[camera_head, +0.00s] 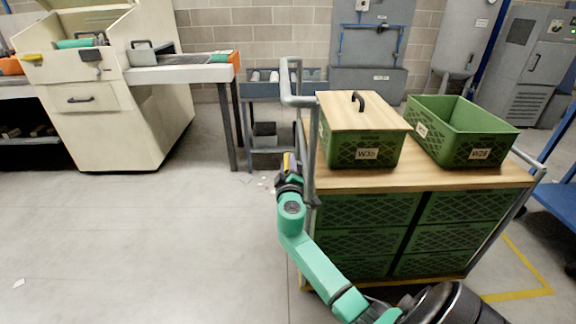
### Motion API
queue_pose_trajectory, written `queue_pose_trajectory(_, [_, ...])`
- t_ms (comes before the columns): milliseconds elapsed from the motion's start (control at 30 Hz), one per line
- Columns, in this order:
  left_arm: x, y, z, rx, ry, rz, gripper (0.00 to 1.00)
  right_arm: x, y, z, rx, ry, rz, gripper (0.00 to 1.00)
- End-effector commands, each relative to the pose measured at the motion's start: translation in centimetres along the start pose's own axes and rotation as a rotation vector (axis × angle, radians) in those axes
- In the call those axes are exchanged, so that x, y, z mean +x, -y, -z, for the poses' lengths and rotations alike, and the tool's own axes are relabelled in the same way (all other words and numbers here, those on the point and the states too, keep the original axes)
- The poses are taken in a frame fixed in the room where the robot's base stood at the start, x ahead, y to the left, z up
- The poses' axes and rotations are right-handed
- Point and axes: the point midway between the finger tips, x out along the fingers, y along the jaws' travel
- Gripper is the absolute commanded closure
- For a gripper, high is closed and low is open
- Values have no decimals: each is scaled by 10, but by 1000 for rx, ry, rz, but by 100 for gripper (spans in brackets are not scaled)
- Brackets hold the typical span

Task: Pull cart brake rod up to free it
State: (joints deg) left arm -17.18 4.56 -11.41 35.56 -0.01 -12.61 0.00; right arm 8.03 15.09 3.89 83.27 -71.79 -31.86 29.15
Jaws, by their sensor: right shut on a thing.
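The cart (430,177) has a wooden top, a grey tube frame and green crates below. Its tall grey handle frame (308,140) stands at the left end. My right gripper (289,172) is at this left end, close beside the handle post, a little below the height of the wooden top. It is shut on the brake rod; the gripper hides most of the rod, and a small yellow and dark piece shows at the fingers. My left gripper is out of view.
A lidded green crate (362,150) and an open green crate (480,153) stand on the cart. A cream machine (115,110) and a grey bench (180,73) stand back left. A blue cart (553,200) is at the right edge.

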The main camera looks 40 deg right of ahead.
Motion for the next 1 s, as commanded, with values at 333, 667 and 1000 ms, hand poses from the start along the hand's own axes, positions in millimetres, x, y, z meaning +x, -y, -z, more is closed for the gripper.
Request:
queue_pose_trajectory(333, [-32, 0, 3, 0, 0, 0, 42, 0, -42, 30, 5, -1, 4, 100])
queue_pose_trajectory(667, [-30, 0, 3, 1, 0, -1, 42, 0, -45, 31, 4, -2, 1, 100])
queue_pose_trajectory(1000, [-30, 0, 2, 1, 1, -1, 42, 0, -44, 30, 1, -1, 1, 37])
